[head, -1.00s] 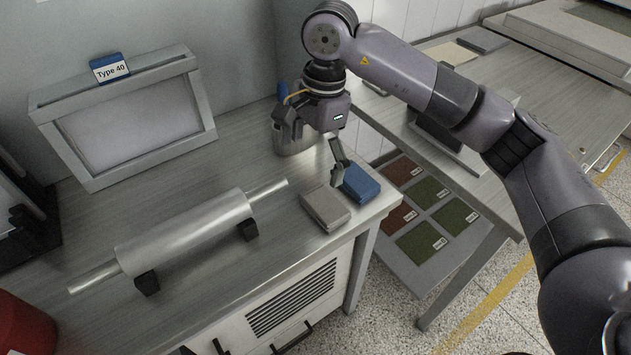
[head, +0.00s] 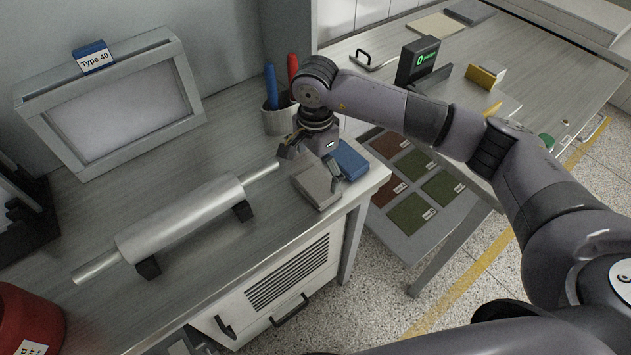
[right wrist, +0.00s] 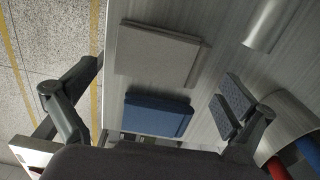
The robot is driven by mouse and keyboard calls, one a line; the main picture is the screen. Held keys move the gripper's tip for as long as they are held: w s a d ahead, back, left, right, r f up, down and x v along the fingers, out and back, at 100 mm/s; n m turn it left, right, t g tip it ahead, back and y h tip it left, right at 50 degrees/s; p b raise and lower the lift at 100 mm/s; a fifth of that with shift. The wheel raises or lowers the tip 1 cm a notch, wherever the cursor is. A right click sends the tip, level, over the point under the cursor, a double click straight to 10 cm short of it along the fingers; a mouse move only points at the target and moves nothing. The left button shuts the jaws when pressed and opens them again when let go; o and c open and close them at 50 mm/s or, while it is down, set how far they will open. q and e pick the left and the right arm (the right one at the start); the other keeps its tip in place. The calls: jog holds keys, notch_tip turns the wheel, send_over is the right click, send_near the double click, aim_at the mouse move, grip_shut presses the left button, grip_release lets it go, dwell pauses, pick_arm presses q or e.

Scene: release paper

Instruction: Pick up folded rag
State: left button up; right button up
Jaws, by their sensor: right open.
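Two folded cloth-like pads lie side by side on the grey workbench near its right corner: a grey one (head: 316,186) and a blue one (head: 350,160). I cannot tell which of them the task calls the folded rag. My right gripper (head: 311,160) is low over the bench beside them, its fingers spread. In the right wrist view, my right gripper (right wrist: 145,100) is open, with the grey pad (right wrist: 157,55) ahead and the blue pad (right wrist: 157,115) nearer, between the spread fingers. The gripper holds nothing. My left gripper is not in view.
A metal roller (head: 185,218) on dark supports lies left of the pads. A cup (head: 279,120) with blue and red handles stands close behind my right gripper. A framed panel (head: 115,100) stands at the back left. The bench edge is close on the right.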

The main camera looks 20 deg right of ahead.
aim_at(316, 181)
notch_tip(316, 181, down, 4)
jog(key=shift+r+p, duration=0.15)
jog(key=shift+p, duration=0.6)
jog(key=shift+f, duration=0.45)
jog(key=c, duration=0.9)
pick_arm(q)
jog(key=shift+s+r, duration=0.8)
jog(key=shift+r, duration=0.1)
pick_arm(e)
jog(key=shift+r, duration=0.1)
pick_arm(q)
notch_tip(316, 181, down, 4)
jog(key=b, duration=0.4)
pick_arm(e)
notch_tip(316, 181, up, 20)
jog(key=shift+f, duration=0.1)
